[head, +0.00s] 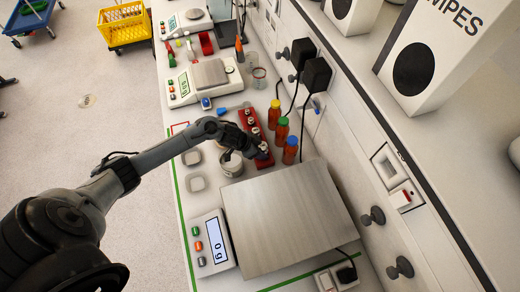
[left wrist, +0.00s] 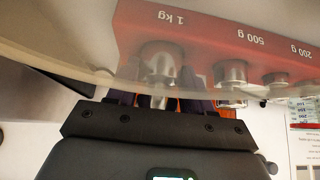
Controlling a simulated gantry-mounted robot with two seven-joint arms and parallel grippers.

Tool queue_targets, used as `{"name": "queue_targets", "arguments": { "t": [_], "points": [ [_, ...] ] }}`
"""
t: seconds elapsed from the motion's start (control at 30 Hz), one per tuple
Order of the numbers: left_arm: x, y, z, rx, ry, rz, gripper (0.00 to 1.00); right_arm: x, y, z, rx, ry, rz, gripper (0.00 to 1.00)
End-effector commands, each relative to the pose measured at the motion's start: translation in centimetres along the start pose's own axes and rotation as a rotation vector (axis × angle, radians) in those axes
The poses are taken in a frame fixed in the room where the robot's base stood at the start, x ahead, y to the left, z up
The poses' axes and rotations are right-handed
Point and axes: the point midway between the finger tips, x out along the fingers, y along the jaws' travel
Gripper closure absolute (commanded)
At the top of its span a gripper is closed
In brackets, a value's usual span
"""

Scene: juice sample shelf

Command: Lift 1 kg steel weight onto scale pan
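The red weight block (head: 254,136) lies on the bench, left of the orange bottles, with steel weights seated in it. In the left wrist view the block (left wrist: 215,35) appears upside down with labels 1 kg, 500 g and 200 g. The 1 kg steel weight (left wrist: 158,62) is at its marked place. My left gripper (head: 247,147) is at the block; in the wrist view its fingers (left wrist: 158,97) stand either side of the 1 kg weight; whether they press on it is unclear. The scale pan (head: 287,215) is empty and its display (head: 215,240) reads 0 g. My right gripper is out of view.
Orange bottles (head: 281,130) with coloured caps stand right of the block. A metal pot (head: 231,164) stands close beside my left gripper, near the pan. A smaller balance (head: 209,74) is farther back. The wall with plugs and sockets (head: 385,165) bounds the right side.

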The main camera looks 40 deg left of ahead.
Motion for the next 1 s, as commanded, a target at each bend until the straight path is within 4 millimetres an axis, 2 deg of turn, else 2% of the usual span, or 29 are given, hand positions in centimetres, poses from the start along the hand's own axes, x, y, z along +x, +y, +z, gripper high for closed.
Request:
{"name": "queue_targets", "arguments": {
  "t": [0.03, 0.13, 0.17, 1.0],
  "points": [
    [-0.01, 0.0, -0.01, 0.0, 0.0, 0.0, 0.74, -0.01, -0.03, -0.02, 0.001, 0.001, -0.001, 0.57],
    [-0.01, 0.0, -0.01, 0.0, 0.0, 0.0, 0.9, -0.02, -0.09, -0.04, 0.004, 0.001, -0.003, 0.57],
    [-0.14, -0.11, -0.34, 0.001, 0.007, -0.002, 0.91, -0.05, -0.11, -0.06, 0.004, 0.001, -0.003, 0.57],
    [-0.65, -0.09, -0.69, 0.0, 0.007, -0.001, 0.91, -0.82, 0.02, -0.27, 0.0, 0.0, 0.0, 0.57]
  ]
}}
